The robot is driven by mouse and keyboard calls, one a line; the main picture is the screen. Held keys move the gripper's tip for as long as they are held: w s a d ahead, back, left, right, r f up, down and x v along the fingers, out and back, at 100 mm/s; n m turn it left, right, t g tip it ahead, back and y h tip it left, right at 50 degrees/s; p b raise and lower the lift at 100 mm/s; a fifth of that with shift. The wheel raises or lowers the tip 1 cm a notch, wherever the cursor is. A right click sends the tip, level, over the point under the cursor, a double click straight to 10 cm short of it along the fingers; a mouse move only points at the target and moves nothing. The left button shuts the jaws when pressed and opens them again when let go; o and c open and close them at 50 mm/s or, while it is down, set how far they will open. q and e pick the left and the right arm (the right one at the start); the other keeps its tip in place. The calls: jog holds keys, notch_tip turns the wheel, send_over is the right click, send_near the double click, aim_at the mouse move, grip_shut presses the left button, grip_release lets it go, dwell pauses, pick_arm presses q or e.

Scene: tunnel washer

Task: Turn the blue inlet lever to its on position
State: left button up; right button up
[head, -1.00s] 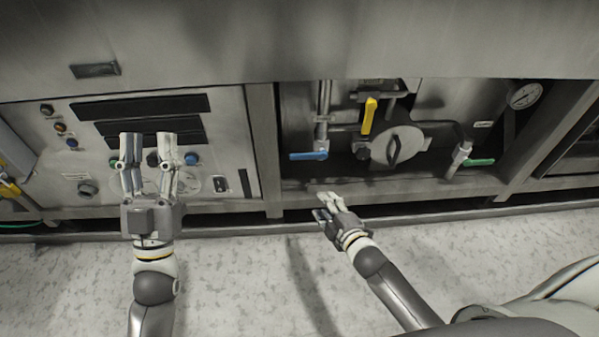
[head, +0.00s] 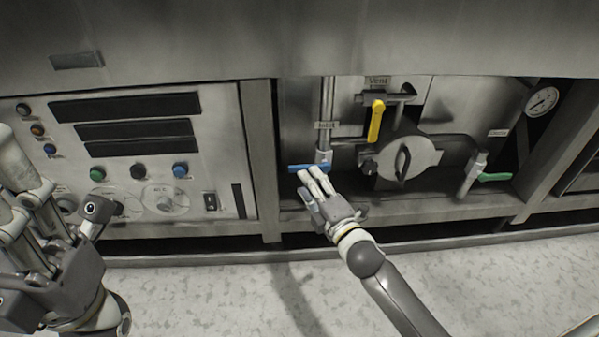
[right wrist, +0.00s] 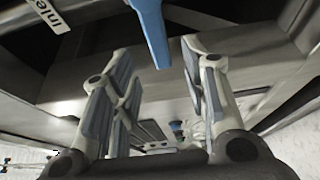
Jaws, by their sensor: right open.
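The blue inlet lever (head: 307,168) lies roughly horizontal, pointing left from the valve at the foot of a vertical pipe under the "Inlet" label (head: 326,125). My right gripper (head: 312,178) is open just in front of and below the lever, its fingertips overlapping the lever's right part in the head view. In the right wrist view the blue lever (right wrist: 152,32) hangs down into the gap between the open fingers (right wrist: 160,75), with no visible contact. My left gripper (head: 50,185) is at the left edge of the head view, fingers apart and empty, partly cut off.
A yellow vent lever (head: 375,121) hangs right of the inlet pipe, above a round hatch (head: 410,157). A green lever (head: 495,177) and a gauge (head: 541,101) are farther right. A control panel (head: 225,125) is left, past a frame post (head: 261,150).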

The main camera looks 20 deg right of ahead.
aim_at(300, 169)
jog(key=shift+w+a+b, duration=0.2)
jog(key=shift+w+b, duration=0.15)
jog(key=shift+w, duration=0.7)
jog(key=shift+w+a+b, duration=0.15)
jog(key=shift+w+b, duration=0.25)
jog(key=shift+w, duration=0.7)
jog(key=shift+w+a+b, duration=0.2)
jog(key=shift+w+b, duration=0.15)
jog(key=shift+w, duration=0.7)
jog(key=shift+c, duration=0.5)
grip_shut()
